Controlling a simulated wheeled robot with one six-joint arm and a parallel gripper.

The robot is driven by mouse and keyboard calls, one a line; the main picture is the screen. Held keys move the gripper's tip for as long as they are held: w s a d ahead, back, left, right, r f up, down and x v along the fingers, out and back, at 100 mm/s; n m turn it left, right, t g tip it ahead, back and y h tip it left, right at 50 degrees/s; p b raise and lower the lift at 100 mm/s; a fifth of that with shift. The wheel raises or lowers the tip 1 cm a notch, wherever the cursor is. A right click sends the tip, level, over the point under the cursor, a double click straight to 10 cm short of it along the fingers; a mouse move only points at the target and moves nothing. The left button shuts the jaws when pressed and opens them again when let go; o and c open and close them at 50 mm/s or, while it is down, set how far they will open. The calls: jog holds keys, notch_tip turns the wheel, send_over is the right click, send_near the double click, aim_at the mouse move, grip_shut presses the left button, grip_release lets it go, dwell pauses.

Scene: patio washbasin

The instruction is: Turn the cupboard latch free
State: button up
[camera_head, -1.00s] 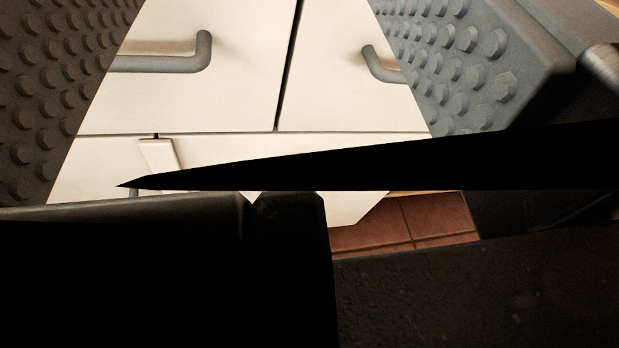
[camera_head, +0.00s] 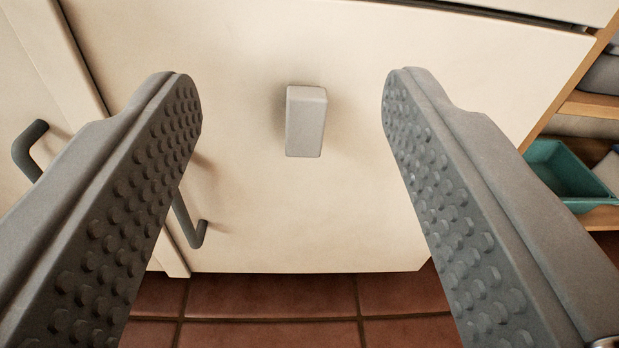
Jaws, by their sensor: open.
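The latch (camera_head: 305,122) is a small pale grey rectangular block on a cream cupboard door (camera_head: 290,220). Its long side runs up and down in the picture. My gripper (camera_head: 288,82) is open, with one studded grey finger on each side of the latch and a wide gap to it. The fingers appear nearer to the camera than the door, and neither touches the latch. A grey bar handle (camera_head: 190,222) on the cupboard front is partly hidden behind the left finger.
Another grey handle (camera_head: 28,150) is at the far left. A wooden shelf (camera_head: 590,105) with a teal bin (camera_head: 560,172) stands at the right, beyond the door's edge. Terracotta floor tiles (camera_head: 270,295) are clear below the door.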

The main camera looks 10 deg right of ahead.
send_near(307, 117)
jog(key=shift+m, duration=0.4)
jog(key=w, duration=1.1)
jog(key=shift+w+d+f, duration=0.1)
jog(key=shift+f, duration=0.05)
jog(key=c, duration=1)
